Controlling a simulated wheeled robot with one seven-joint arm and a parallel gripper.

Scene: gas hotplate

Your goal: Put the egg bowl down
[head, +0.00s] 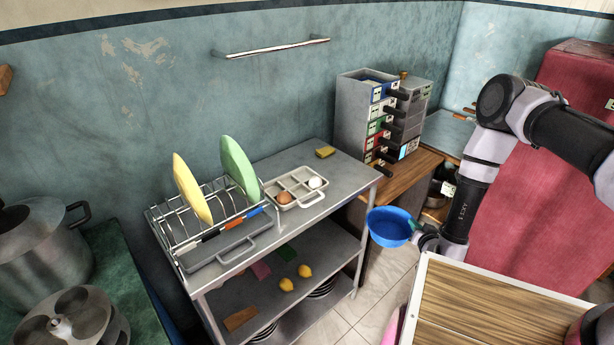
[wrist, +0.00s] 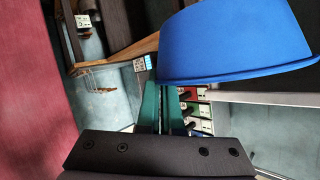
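The egg bowl is a blue bowl (head: 388,228), held in the air to the right of the metal shelf unit, with its open side up. No egg shows in it. My gripper (head: 418,235) is at the bowl's right side. In the wrist view the blue bowl (wrist: 236,42) fills the upper right, and the teal fingers of my gripper (wrist: 160,92) are close together at its edge. The gripper appears shut on the bowl's rim; the exact contact is partly hidden by the bowl.
A divided tray (head: 306,200) holds a brown egg (head: 284,198) and a white egg (head: 316,183). A dish rack (head: 215,262) with plates stands left. A wooden-topped surface (head: 480,315) is at front right.

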